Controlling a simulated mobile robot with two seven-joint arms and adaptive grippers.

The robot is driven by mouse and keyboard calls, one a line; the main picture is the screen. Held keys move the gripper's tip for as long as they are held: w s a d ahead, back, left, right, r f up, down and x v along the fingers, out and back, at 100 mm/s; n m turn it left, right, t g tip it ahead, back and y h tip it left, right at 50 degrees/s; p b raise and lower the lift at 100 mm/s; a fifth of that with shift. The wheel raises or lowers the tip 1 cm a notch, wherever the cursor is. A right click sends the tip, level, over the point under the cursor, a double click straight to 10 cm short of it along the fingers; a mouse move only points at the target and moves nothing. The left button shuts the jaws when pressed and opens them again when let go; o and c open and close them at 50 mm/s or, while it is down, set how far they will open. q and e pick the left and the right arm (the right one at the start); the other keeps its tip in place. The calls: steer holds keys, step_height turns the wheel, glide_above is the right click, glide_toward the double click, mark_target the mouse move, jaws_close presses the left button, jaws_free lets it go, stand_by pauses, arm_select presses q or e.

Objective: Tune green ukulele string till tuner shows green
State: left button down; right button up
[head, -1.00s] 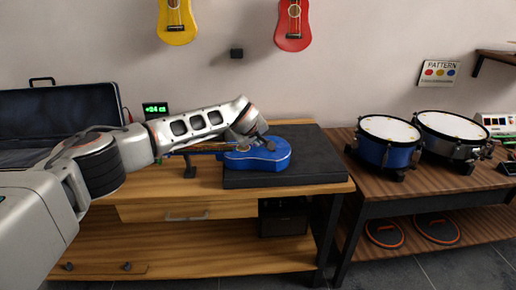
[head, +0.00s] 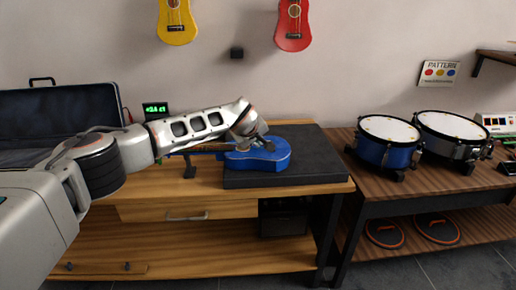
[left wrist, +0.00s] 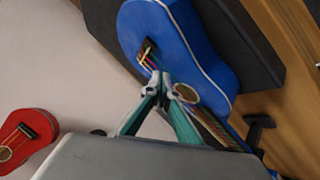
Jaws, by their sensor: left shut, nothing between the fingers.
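The blue ukulele (head: 275,158) lies on a dark mat (head: 310,172) on the left wooden bench, its neck pointing left and partly hidden by my left arm. The tuner (head: 155,110) stands behind my arm and shows small green characters, too small to read surely. My left gripper (head: 268,146) is over the ukulele's body. In the left wrist view my left gripper (left wrist: 166,84) is shut and empty, its tips at the strings between the bridge and sound hole of the blue ukulele (left wrist: 193,50). Contact and the green string cannot be made out clearly. My right gripper is out of view.
A dark support (head: 190,168) stands under the neck. An open case (head: 60,118) is at the left. Yellow (head: 175,25) and red (head: 293,28) ukuleles hang on the wall. Drums (head: 388,142) stand on the right bench. The mat's front right is clear.

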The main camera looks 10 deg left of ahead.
arm_select(q)
steer(key=shift+r, duration=0.7)
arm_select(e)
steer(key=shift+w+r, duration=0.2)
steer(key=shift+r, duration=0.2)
